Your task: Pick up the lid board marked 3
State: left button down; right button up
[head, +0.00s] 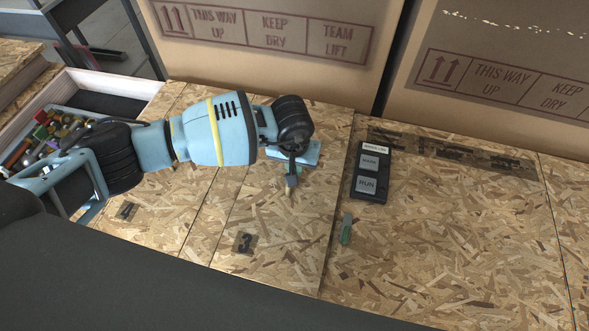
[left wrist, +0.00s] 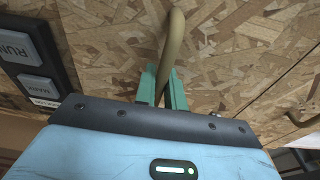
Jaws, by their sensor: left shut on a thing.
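The lid board marked 3 (head: 270,225) is a chipboard panel with a dark "3" label (head: 243,243) near its front edge. It appears flush with its neighbours. My left gripper (head: 290,180) is over the board's middle, pointing down, shut on the tan looped handle (head: 289,191). In the left wrist view, the green fingertips of my left gripper (left wrist: 162,88) close around the handle (left wrist: 174,40), which stands up from the chipboard. The handle is mostly hidden in the head view. My right gripper is not in view.
A black control box (head: 370,172) with MARK and RUN buttons lies on the board to the right. A small green piece (head: 345,228) is near the seam. Large cartons (head: 270,60) stand behind. A crate of coloured parts (head: 65,110) is at left.

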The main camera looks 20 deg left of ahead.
pick_arm(q)
notch_tip(320, 180, up, 8)
jog(key=shift+w, duration=0.1)
jog(key=shift+r, duration=0.3)
